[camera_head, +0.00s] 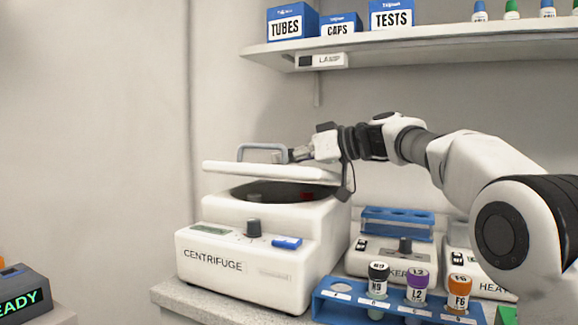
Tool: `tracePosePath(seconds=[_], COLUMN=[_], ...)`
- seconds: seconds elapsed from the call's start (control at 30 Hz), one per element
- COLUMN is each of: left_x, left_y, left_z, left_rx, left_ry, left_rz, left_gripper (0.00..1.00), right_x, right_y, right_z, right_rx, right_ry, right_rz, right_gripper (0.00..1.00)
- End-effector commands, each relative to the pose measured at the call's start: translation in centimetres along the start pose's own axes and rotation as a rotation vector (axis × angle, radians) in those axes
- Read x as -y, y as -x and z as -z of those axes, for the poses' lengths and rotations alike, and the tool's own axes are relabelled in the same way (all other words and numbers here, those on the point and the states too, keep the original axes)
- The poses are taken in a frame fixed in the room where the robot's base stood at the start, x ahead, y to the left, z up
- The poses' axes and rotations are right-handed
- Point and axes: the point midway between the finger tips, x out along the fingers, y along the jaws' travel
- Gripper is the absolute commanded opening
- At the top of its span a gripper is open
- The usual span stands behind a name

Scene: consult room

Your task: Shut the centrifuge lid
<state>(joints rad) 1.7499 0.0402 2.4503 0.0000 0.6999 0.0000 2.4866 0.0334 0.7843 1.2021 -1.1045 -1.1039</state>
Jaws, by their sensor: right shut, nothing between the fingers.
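The white centrifuge (220,260) stands on the counter, with a dark bowl (280,192) showing under its lid. The lid (260,172) is partly raised, with a clear gap between it and the body at the front. A grey handle (262,147) sits on top of the lid. My right gripper (294,156) is shut, with its fingertips at the right end of the handle, just above the lid. I cannot tell whether it touches the handle. The left gripper is not in view.
A blue rack (335,312) with capped tubes stands right of the centrifuge at the front. Behind it are a shaker with a blue rack (398,222) and a heater (460,262). A shelf (420,42) with boxes hangs above. A dark device (22,292) is at lower left.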

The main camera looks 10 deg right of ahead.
Motion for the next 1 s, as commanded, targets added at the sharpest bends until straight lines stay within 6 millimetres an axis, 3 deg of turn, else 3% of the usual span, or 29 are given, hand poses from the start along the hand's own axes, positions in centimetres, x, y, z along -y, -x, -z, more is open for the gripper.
tracePosePath(seconds=[0.03,0.3,0.53,1.0], left_x=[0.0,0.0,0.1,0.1], left_y=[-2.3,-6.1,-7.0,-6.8], left_z=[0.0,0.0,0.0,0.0], left_rx=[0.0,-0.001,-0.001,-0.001], left_ry=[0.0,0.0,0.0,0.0], left_rz=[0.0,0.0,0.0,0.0], left_gripper=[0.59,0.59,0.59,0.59], right_x=[-0.2,0.0,0.1,0.1], right_y=[-0.6,-1.2,-1.2,-1.3], right_z=[-1.8,-3.6,-3.9,-3.9], right_rx=[0.001,0.001,0.001,0.006], right_ry=[0.033,0.163,0.205,0.206], right_rz=[-0.008,-0.041,-0.051,-0.051], right_gripper=[0.0,0.0,0.0,0.0])
